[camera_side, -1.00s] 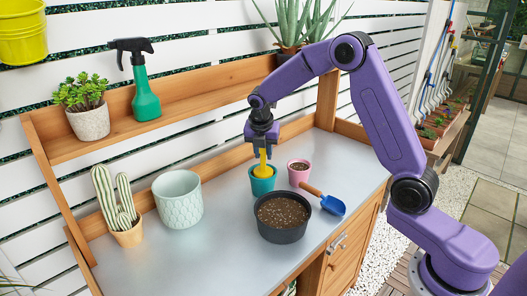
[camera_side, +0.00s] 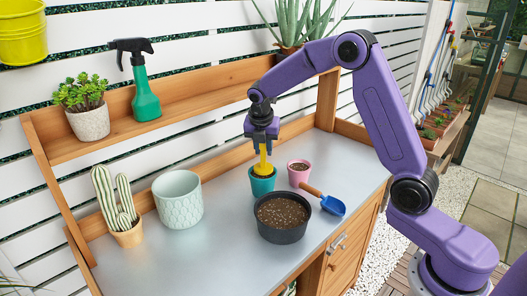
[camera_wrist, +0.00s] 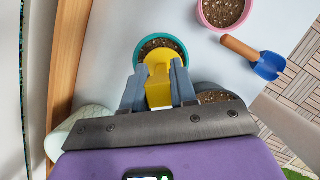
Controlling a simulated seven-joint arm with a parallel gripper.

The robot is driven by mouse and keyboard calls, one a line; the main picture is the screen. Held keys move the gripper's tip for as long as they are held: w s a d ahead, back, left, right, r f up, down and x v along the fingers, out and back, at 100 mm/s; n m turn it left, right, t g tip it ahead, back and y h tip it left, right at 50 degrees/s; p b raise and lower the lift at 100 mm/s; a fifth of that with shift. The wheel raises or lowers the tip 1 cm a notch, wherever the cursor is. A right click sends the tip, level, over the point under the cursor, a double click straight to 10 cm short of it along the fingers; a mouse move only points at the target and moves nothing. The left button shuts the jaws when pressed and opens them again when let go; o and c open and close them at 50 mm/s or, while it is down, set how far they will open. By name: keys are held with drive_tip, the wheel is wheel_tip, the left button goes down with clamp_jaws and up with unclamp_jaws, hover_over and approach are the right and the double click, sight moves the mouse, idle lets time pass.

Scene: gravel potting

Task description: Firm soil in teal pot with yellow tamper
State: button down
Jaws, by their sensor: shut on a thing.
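The teal pot (camera_side: 262,187) stands upright on the bench, with dark speckled soil inside. In the wrist view its teal rim (camera_wrist: 137,50) shows at the top centre. My gripper (camera_side: 262,138) is above the pot, pointing down, and is shut on the yellow tamper (camera_side: 263,158). The tamper is upright, its lower end at the pot's mouth. In the wrist view the grey fingers hold the tamper (camera_wrist: 158,82) from both sides, and it covers part of the soil. I cannot tell whether its foot touches the soil.
A pink pot (camera_side: 299,178) stands close right of the teal pot. A blue trowel (camera_side: 332,205) and a black bowl of soil (camera_side: 282,235) lie in front. A pale green pot (camera_side: 178,210) and cactus (camera_side: 128,236) stand left. The bench (camera_side: 215,255) is clear at front left.

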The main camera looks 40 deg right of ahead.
drive_tip(key=shift+r, duration=2.2)
drive_tip(key=shift+d+r, duration=0.3)
drive_tip(key=shift+r, duration=0.2)
drive_tip(key=shift+f, duration=3.2)
drive_tip(key=shift+f, duration=0.65)
drive_tip(key=shift+r, duration=3.1)
